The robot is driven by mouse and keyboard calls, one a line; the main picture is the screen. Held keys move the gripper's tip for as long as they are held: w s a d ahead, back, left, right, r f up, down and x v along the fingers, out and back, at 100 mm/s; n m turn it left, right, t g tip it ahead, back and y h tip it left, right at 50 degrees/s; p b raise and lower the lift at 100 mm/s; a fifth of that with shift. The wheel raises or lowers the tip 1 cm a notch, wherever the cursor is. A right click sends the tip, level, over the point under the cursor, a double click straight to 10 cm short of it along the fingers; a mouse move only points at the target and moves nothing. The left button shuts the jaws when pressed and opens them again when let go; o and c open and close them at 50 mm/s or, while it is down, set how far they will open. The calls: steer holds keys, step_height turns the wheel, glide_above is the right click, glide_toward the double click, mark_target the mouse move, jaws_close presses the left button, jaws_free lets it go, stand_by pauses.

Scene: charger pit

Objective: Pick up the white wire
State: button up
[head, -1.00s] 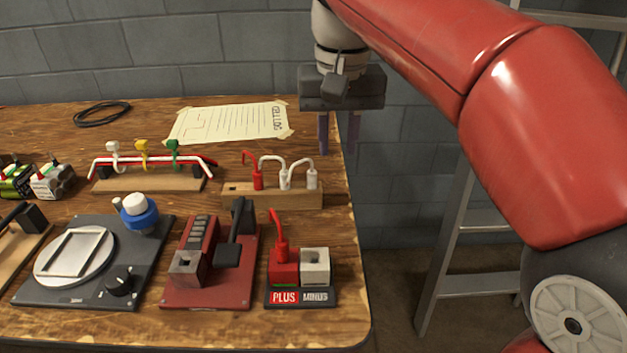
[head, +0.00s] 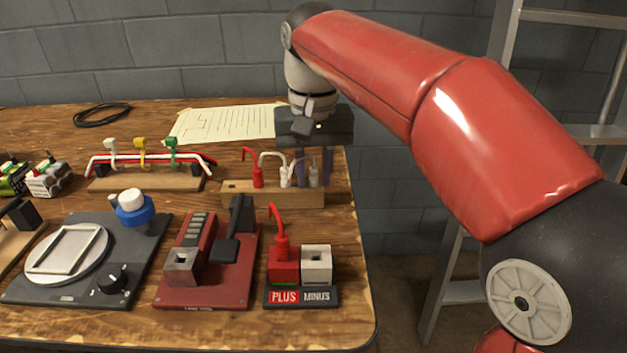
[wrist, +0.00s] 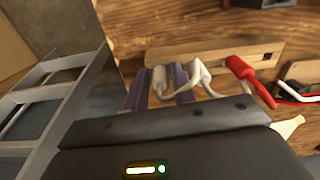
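A wooden block (head: 240,195) near the table's right edge holds a red plug (head: 258,177) with a red wire and two white plugs with white wires. The left white plug (head: 286,179) has its wire arching up and left. My gripper (head: 314,172) is open, fingers pointing down over the block's right end. In the wrist view, the right-hand white plug (wrist: 158,80) appears between the purple fingers, and the other white plug's wire (wrist: 203,75) lies beside one finger. I cannot tell whether the fingers touch either white wire.
A rack with clips (head: 150,184) bears red and white wires further left. In front stand a PLUS/MINUS socket box (head: 300,297), a red lever device (head: 205,290) and a dark plate device (head: 50,290). Paper (head: 222,122) lies behind. A ladder (head: 490,130) stands right of the table.

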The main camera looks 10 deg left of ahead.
steer(key=shift+c, duration=0.5)
jaws_close()
